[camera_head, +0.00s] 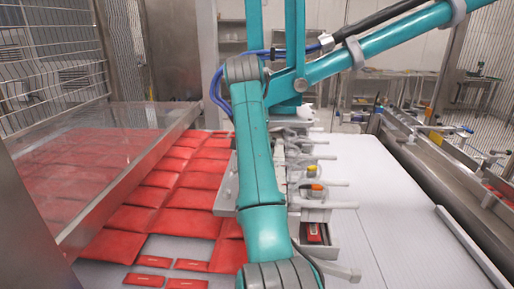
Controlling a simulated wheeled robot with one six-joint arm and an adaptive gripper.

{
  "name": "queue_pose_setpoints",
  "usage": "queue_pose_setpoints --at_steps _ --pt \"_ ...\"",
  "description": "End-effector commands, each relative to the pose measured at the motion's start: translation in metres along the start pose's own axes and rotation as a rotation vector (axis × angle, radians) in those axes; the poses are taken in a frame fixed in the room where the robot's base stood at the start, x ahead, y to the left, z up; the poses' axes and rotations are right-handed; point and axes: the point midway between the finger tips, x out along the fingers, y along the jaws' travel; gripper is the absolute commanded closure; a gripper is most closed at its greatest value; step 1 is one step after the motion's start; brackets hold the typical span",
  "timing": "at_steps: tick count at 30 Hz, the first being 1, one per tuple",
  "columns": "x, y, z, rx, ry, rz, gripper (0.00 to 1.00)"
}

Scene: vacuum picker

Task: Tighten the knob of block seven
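A row of metal blocks (316,214) with pale handle-like knobs (342,205) runs away from me along the middle of the white surface. Small orange and yellow parts show on some of them. I cannot tell which one is block seven, since no numbers can be read. My teal arm crosses in front of the row and hides its left side. The arm's lowest joint reaches the bottom edge of the picture. My gripper is out of view, so its place relative to the knobs does not show.
The white surface (385,215) right of the blocks is mostly clear, bordered by a metal rail (470,250). A wire fence (50,65) stands at far left.

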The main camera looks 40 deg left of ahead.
Motion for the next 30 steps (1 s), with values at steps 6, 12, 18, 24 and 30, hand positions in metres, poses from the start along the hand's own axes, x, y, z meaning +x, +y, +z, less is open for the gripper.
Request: queue_pose_setpoints --at_steps 6,12,18,24,30 --pt "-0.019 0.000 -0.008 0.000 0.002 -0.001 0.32" --pt "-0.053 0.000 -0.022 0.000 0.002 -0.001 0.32" --pt "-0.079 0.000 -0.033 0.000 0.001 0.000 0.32" --pt "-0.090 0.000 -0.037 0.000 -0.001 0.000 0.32" --pt "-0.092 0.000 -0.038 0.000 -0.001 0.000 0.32"
